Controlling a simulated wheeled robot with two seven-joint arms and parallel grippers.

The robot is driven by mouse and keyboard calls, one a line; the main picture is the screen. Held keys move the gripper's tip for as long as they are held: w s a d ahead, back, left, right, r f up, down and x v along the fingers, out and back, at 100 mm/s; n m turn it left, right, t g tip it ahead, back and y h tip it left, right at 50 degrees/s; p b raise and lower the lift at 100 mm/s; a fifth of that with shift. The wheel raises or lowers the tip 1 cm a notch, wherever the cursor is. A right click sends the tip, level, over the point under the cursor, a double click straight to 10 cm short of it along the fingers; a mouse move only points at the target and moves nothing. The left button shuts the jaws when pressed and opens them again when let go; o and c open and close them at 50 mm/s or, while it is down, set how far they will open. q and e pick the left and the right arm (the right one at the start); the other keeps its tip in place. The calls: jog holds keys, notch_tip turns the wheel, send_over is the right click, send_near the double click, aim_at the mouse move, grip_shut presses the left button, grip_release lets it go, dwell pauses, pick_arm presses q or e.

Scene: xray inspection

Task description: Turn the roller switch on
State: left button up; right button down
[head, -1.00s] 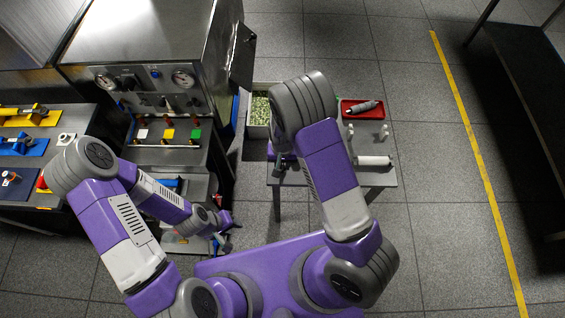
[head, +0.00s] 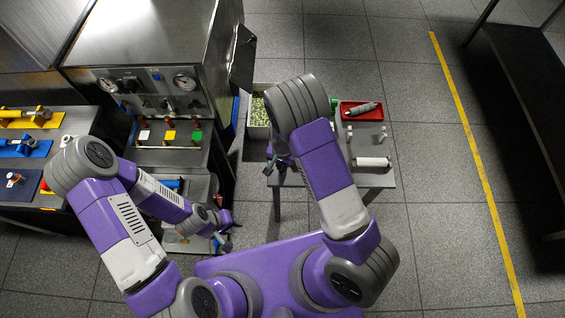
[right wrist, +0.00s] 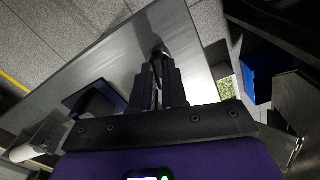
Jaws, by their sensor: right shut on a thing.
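The steel machine's control panel (head: 150,92) carries two round gauges, a blue button and several small switches. I cannot tell which of these is the roller switch. Below it, a shelf holds a thin horizontal rod (head: 166,147) with white, yellow and green blocks behind it. My right gripper (head: 270,168) is at the left edge of the small table, apart from the panel. In the right wrist view its fingers (right wrist: 158,62) are shut on a small dark, shiny piece, mostly hidden between them. My left gripper (head: 226,241) hangs low, in front of the machine; its jaw opening is unclear.
The small grey table (head: 376,180) holds a red tray (head: 361,111) with a grey tool and a white cylinder (head: 371,162). A bin of green-white bits (head: 258,112) stands between machine and table. A bench with colored boards (head: 52,150) is at left.

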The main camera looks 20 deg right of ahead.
jog(key=m+p, duration=0.2)
jog(key=m, duration=0.2)
jog(key=shift+r+m, duration=0.1)
jog(key=shift+m, duration=0.2)
jog(key=shift+m+p, duration=0.65)
jog(key=shift+m, duration=1.05)
jog(key=c, duration=1.2)
grip_release()
jog(key=shift+o, duration=0.2)
notch_tip(320, 180, up, 8)
jog(key=shift+f+p, duration=0.25)
jog(key=shift+p, duration=0.85)
